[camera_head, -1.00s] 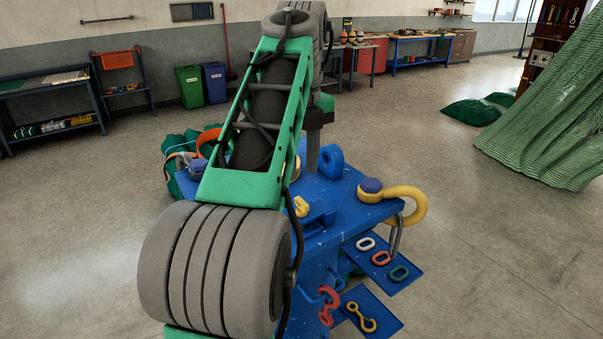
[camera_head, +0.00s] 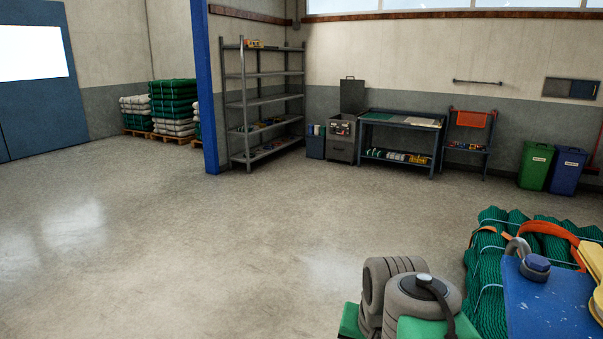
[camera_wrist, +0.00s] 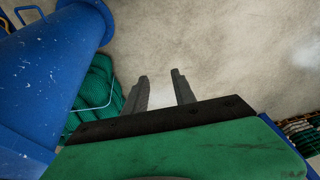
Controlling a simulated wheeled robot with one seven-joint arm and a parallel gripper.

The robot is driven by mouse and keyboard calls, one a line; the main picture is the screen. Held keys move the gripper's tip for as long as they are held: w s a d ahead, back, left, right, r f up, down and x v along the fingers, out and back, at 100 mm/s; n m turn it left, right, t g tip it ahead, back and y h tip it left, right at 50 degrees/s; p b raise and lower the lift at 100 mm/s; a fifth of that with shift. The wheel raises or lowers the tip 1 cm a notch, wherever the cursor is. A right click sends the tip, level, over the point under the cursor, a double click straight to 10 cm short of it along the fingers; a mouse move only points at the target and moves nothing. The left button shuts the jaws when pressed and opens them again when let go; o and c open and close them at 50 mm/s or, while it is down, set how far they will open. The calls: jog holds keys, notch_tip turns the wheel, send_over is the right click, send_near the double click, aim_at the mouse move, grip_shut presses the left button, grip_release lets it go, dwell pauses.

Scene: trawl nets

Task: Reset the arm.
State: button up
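In the wrist view my gripper (camera_wrist: 159,76) has its two dark fingers apart with bare floor between them. It is open and holds nothing. In the head view the green and grey links of my arm (camera_head: 420,300) show low at the bottom, left of the blue stand. They look folded, and the gripper itself is hidden there.
The blue stand (camera_head: 545,305) is at lower right; its blue column (camera_wrist: 40,80) fills the wrist view's left. Green netting bundles (camera_head: 485,265) lie beside it. Shelves (camera_head: 265,90), a bench (camera_head: 400,122) and bins (camera_head: 536,165) line the wall. The left floor is clear.

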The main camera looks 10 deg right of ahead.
jog(key=s+a+f+n, duration=0.1)
jog(key=a+f+n, duration=0.3)
jog(key=a+n, duration=0.2)
jog(key=shift+s+t+y, duration=0.2)
jog(key=shift+t+y, duration=0.1)
jog(key=shift+y, duration=0.1)
